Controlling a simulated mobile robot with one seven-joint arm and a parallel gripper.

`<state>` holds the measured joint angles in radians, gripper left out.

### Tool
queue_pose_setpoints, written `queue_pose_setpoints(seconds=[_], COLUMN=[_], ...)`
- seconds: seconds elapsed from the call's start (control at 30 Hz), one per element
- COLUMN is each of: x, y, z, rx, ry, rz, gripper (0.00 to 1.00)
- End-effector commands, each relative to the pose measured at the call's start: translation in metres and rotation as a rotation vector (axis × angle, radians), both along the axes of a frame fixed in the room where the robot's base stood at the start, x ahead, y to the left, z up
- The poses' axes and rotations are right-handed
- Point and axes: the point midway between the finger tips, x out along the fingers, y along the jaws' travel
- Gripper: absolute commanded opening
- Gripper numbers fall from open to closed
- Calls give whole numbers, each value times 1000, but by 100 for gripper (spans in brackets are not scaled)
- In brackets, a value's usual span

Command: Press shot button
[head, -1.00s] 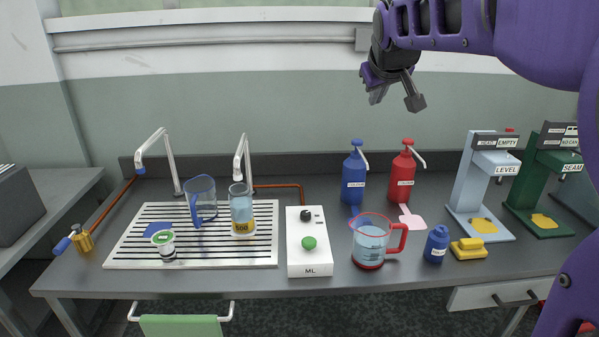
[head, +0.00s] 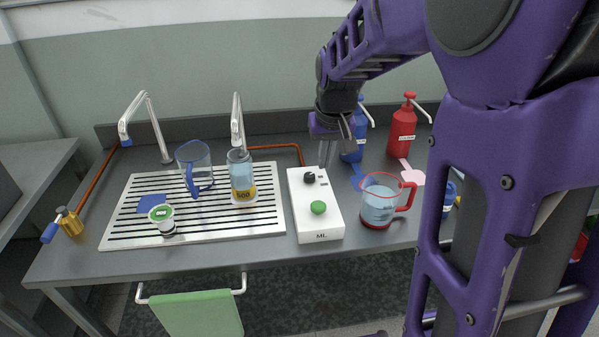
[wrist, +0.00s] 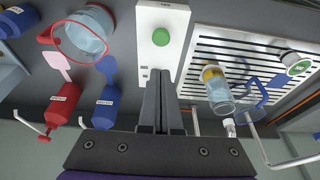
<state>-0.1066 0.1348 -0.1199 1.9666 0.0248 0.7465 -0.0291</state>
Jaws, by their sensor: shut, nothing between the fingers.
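The white box marked ML (head: 326,222) stands on the counter with a round green button (head: 318,207) near its front and a black knob (head: 309,178) near its back. My gripper (head: 325,163) is shut and empty, pointing down above the back end of the box. In the wrist view the closed fingertips (wrist: 161,74) lie over the box (wrist: 176,18), with the green button (wrist: 161,37) beyond them, apart from them. The knob is hidden behind the fingers there.
A red-rimmed jug (head: 378,204) of liquid stands just right of the box. A drainer (head: 120,228) with a blue jug (head: 194,166), a cylinder (head: 240,176) and a green-lidded cup (head: 162,218) lies left. Blue and red (head: 401,132) pump bottles stand behind.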

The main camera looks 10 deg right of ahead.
Motion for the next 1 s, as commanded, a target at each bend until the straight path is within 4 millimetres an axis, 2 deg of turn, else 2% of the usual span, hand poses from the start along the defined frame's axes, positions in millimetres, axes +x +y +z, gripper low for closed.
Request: queue_pose_setpoints(seconds=[0.37,0.53,0.67,1.0], x=[-2,1,6,26], y=[0,0,0,0], z=[-2,-12,-33,-102], rx=[3,3,3,3], ry=[8,11,12,11], rz=[-4,-3,-3,-3], gripper=[0,0,0,0])
